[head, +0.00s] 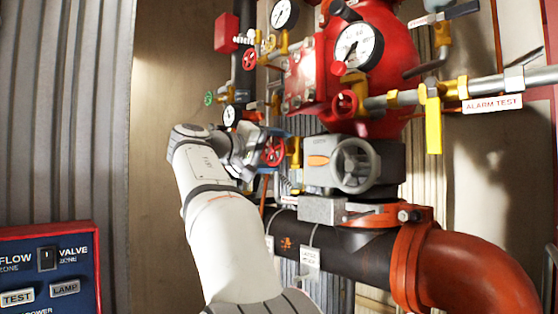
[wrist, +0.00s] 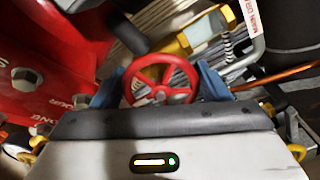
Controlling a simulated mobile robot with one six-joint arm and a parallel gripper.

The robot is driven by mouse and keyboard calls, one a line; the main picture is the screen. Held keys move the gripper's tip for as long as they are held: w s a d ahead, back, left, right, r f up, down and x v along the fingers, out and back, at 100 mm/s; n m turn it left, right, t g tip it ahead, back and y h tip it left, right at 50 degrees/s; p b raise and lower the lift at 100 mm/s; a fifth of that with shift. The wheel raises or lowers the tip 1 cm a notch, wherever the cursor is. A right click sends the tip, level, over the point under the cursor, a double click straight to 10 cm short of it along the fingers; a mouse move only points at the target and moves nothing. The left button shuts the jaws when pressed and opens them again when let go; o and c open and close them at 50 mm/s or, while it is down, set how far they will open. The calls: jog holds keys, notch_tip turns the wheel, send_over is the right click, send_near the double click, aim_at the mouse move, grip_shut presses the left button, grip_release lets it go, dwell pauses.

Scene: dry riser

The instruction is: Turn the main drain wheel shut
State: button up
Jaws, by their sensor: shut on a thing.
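The main drain wheel is a small red spoked handwheel (wrist: 160,68). In the wrist view it sits upright between the two blue fingers of my gripper (wrist: 158,88), which are shut on it from its left and right. A white tag (wrist: 254,18), with lettering that seems to start with "MAIN", hangs at the upper right. In the head view the red wheel (head: 274,153) shows just right of my gripper (head: 268,146), low on the pipework. The wheel's lower rim and the exact finger contact are partly hidden.
A grey handwheel (head: 356,165) on a grey gearbox stands close to the right. Other red handwheels (head: 250,59) (head: 344,103), gauges (head: 358,47) and a yellow lever (head: 433,122) crowd above. A large red valve body (wrist: 50,60) is close on the left in the wrist view.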

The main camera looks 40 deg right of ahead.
jog(key=m+b, duration=0.1)
jog(key=m, duration=0.2)
jog(key=shift+w+f+m+b, duration=0.2)
jog(key=shift+f+m+b, duration=0.2)
jog(key=m+b, duration=0.1)
jog(key=m, duration=0.3)
jog(key=shift+w+a+b, duration=0.1)
jog(key=shift+b, duration=0.25)
jog(key=m+b, duration=0.1)
jog(key=m, duration=0.3)
jog(key=shift+w+m, duration=0.1)
jog(key=shift+m, duration=0.2)
jog(key=shift+r+m, duration=0.15)
jog(key=shift+m, duration=0.85)
jog(key=shift+r, duration=0.1)
